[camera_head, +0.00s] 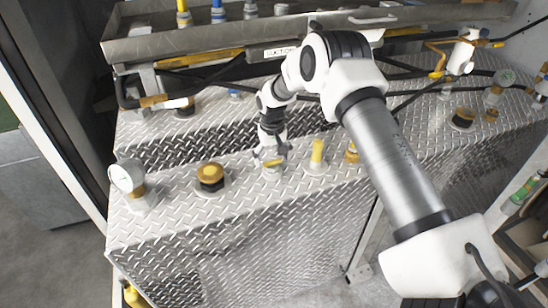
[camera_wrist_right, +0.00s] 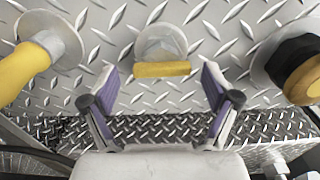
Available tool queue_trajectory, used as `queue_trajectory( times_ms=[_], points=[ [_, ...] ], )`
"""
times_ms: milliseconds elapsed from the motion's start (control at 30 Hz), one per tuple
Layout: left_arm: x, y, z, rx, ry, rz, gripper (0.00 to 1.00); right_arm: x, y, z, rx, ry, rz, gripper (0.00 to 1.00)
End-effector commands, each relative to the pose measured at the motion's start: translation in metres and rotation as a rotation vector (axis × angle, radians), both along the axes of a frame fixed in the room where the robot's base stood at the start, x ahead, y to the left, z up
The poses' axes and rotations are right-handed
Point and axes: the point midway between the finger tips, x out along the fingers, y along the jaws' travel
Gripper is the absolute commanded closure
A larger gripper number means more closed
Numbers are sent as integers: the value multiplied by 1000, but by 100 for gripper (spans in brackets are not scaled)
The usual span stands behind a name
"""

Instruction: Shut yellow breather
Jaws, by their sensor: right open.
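The yellow breather has a yellow bar handle (camera_wrist_right: 162,69) on a round pale base (camera_wrist_right: 160,42), fixed to the diamond-plate top. In the head view the handle (camera_head: 273,163) shows just below my right gripper (camera_head: 270,154), which partly covers the fitting. In the wrist view my right gripper (camera_wrist_right: 160,78) is open, its two purple-lined fingers spread to either side of the handle. The bar lies crosswise between the fingers, with a gap at each end, and nothing is gripped. I cannot tell the exact height gap. My left gripper is in neither view.
An upright yellow handle (camera_head: 318,152) stands close on the right, and a black fitting with a yellow-brown cap (camera_head: 210,176) on the left. A pressure gauge (camera_head: 127,177) is at far left. A metal tray (camera_head: 160,46) and hoses run behind.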

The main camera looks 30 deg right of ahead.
Motion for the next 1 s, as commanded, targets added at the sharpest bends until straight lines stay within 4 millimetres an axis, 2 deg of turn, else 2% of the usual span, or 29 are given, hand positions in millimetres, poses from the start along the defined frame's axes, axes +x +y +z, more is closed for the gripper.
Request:
queue_trajectory(
  times_ms=[167, 500, 600, 733, 1000],
  points=[
    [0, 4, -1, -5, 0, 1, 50, 1, 0, 14, 0, -2, 0, 12],
    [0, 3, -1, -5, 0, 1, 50, 0, -2, 96, 1, -3, 0, 12],
    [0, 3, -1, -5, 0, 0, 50, 0, -2, 112, 1, -2, 0, 12],
    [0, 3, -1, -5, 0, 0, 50, 0, -2, 120, 1, 0, 0, 12],
    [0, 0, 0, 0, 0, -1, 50, 0, -2, 120, 1, 0, 0, 12]
  ],
)
